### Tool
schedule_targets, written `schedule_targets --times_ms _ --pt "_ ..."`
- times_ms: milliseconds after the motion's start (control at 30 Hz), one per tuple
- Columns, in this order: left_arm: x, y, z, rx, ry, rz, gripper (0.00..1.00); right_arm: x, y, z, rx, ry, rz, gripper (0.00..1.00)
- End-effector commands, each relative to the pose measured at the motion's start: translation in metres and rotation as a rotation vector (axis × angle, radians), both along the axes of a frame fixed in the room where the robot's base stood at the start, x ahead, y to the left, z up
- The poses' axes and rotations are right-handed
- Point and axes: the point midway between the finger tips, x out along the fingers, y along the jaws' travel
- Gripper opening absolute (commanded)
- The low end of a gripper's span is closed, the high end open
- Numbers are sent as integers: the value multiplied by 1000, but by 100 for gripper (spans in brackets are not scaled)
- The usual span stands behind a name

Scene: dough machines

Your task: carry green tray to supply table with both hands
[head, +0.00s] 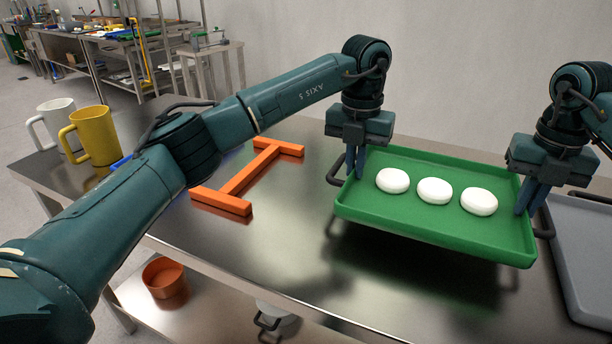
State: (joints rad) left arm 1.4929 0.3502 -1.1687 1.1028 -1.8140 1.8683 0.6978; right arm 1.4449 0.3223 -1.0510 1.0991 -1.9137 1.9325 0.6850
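The green tray (430,231) is in the right half of the head view, level and seemingly a little above the metal table (310,255), with a dark shadow on the table beneath it. Three white dough rounds (434,191) lie in a row on it. My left gripper (353,172) is at the tray's left end, fingers pointing down at the handle there. My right gripper (530,203) is at the right end in the same pose. Both appear closed on the tray's ends, though the contact at the fingertips is partly hidden. I cannot tell which table is the supply table.
An orange H-shaped frame (247,174) lies left of the tray. A yellow mug (96,137) and a white mug (56,120) stand at the far left. A grey tray (583,262) lies close on the right. An orange bowl (164,279) is on the lower shelf.

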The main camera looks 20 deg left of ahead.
Motion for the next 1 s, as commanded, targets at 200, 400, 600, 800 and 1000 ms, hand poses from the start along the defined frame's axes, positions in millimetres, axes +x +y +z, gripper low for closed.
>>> schedule_targets --times_ms 200,400,600,800,1000 --pt "0 0 -4 0 -1 1 0 0 0 -4 0 -1 -1 0" --pt "0 0 -14 0 -1 1 0 0 0 -14 0 -1 -1 0" --pt "0 0 -28 0 -1 1 0 0 0 -28 0 -1 -1 0" --pt "0 0 -41 0 -1 1 0 0 0 -41 0 -1 -1 0" --pt "0 1 -52 1 0 1 6 0 0 -52 -1 0 -1 6"
